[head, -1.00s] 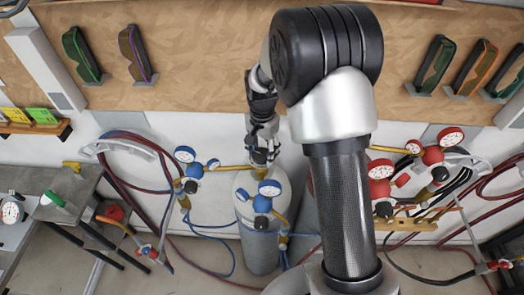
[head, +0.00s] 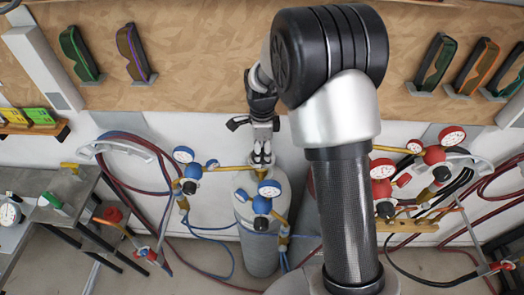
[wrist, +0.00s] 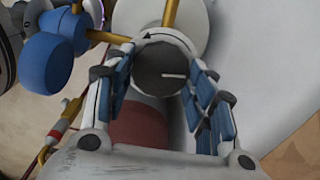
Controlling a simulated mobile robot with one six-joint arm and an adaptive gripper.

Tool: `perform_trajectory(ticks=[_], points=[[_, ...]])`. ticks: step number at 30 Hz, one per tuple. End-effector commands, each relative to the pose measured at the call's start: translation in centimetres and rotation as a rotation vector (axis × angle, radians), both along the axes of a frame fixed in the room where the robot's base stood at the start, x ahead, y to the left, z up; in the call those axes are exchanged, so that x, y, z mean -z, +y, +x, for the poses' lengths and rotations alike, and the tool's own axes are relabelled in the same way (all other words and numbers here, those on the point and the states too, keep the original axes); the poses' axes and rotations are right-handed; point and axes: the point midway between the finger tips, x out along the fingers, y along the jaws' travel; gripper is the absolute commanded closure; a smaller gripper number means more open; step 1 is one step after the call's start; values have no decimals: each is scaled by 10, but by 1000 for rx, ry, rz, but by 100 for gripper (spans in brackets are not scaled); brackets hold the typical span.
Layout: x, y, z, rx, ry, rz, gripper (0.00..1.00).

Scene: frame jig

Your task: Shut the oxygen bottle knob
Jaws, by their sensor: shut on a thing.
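The oxygen bottle is a grey cylinder (head: 262,255) with a pale rounded top, standing near the wall in the head view. A blue regulator (head: 262,205) with white-faced gauges sits at its front. My gripper (head: 261,160) points down over the bottle top. In the wrist view the knob (wrist: 165,72) is a dark round disc with a short white line pointing right. The two fingers with blue pads (wrist: 165,90) stand on either side of it and are shut on it. A curved black arrow shows on a light ring above the knob. The fingers hide the knob in the head view.
Another blue regulator (head: 190,175) stands left of the bottle and red regulators (head: 382,180) stand right of my arm. Hoses (head: 215,235) hang and loop around the bottle. A grey table (head: 70,190) is at the left.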

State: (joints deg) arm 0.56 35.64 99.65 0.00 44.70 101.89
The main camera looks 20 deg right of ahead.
Motion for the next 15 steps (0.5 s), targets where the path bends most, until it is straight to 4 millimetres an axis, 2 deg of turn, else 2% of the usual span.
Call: perform_trajectory(ticks=[6,15], points=[[0,0,0,142,0,0,73],[0,0,0,249,0,0,73]])
